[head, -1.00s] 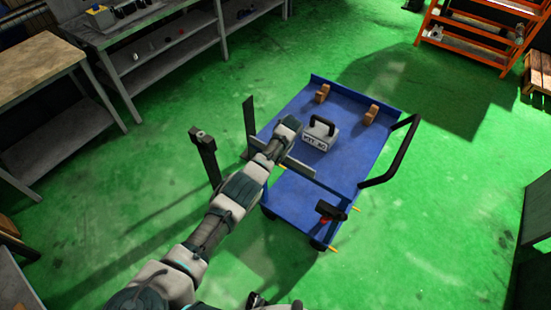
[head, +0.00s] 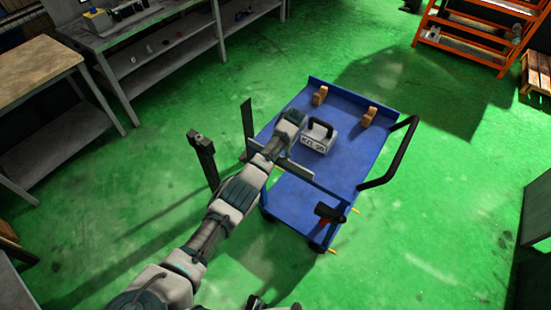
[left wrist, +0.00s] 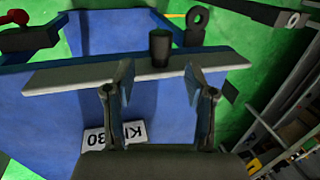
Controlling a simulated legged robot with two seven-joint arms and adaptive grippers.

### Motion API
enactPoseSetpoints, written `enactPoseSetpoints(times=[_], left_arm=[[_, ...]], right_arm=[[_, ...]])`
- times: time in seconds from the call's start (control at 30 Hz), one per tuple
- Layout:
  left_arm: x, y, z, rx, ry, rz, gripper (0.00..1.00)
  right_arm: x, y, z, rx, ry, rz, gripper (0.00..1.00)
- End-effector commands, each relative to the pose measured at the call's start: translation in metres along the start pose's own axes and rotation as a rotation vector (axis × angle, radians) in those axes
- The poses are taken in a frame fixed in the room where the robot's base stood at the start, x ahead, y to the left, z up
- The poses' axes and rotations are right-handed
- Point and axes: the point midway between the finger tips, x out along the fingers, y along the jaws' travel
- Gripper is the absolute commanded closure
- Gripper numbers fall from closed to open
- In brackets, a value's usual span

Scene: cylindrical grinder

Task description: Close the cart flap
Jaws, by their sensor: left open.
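The blue cart (head: 345,150) stands on the green floor. A narrow grey panel (head: 298,168), apparently the flap, crosses its middle; its long pale edge (left wrist: 90,73) also shows in the left wrist view. A dark cylinder (left wrist: 160,47) is just beyond that edge. My left arm reaches over the cart's left side, and its wrist hides the gripper in the head view. In the left wrist view my left gripper (left wrist: 158,80) is open, its fingertips apart at the pale edge; contact is unclear. My right gripper is not clearly seen.
A grey weight (head: 318,138) and two wooden blocks (head: 320,95) sit on the cart. A black-headed tool (head: 328,212) lies at its near end. A black handle (head: 402,150) juts out right. A dark post (head: 204,158) stands left. The floor right of the cart is clear.

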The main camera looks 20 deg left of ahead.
Motion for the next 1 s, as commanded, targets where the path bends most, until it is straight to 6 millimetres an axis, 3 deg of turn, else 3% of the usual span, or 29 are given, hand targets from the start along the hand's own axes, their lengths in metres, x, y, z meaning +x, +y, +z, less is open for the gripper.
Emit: enactPoseSetpoints(times=[0.1,0.33,1.0], left_arm=[[-0.029,0.000,-0.002,0.000,0.005,-0.001,0.45],[-0.062,0.001,-0.003,0.001,0.001,-0.001,0.45],[-0.068,0.001,-0.003,0.001,0.001,-0.001,0.45]], right_arm=[[0.000,0.000,0.000,0.000,0.000,0.000,0.45],[0.000,0.000,0.000,-0.001,0.000,0.000,0.45],[0.001,0.001,-0.002,-0.001,-0.001,0.000,0.45]])
